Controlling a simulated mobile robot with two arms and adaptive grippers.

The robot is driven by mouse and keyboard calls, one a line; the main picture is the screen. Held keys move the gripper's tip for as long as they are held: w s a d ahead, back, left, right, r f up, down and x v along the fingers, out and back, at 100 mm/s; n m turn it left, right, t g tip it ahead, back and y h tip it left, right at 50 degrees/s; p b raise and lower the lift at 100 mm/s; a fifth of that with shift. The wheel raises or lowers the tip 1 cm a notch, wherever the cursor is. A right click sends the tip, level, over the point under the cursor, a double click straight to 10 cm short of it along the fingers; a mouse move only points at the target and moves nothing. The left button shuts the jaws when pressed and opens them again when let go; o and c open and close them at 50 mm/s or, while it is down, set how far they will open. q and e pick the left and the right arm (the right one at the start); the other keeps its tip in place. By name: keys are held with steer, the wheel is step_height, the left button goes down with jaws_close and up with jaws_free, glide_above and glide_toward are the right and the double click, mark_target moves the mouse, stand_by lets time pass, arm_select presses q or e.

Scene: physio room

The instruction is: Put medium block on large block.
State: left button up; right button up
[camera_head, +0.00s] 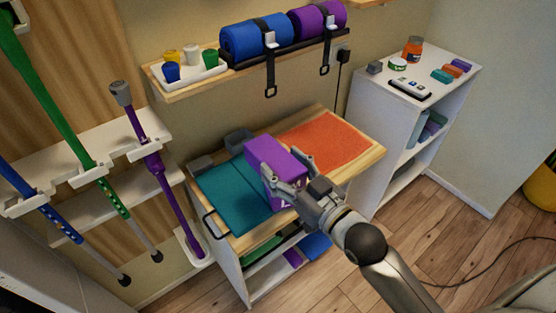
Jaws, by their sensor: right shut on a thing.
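A purple block (273,153) is in my right gripper (287,173), over the edge between the teal mat and the bare wood of the cabinet top. The gripper is shut on the block from its near right side. A white mark shows low on its front face. The fingers and wrist hide part of that face, and I cannot tell whether the block touches the surface or something beneath it. No label or second block beside it tells me clearly which block is medium and which is large. My left gripper is out of view.
The cabinet top holds a teal mat (231,196), an orange mat (328,138) and small grey items (238,139) at the back left. A white shelf unit (456,84) stands to the right. Canes hang at left. A wall shelf (190,87) holds cups and rolls.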

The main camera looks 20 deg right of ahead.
mark_target(285, 156)
steer(key=w+f, duration=0.1)
steer(key=w, duration=0.1)
steer(key=w+d, duration=0.1)
steer(key=w, duration=0.1)
steer(key=w+d+f, duration=0.1)
steer(key=w, duration=0.1)
steer(key=shift+d+f+p, duration=0.1)
steer(key=shift+f+p, duration=0.25)
steer(key=w+f, duration=0.2)
steer(key=w+d+f, duration=0.1)
steer(key=f, duration=0.1)
steer(key=shift+w+d+f, duration=0.2)
steer(key=shift+w+f, duration=0.15)
steer(key=shift+w+d+f, duration=0.2)
steer(key=shift+w+f, duration=0.4)
steer(key=shift+f, duration=1.7)
steer(key=shift+f, duration=0.1)
steer(key=o, duration=1.1)
steer(key=shift+c, duration=0.2)
steer(key=shift+s, duration=0.1)
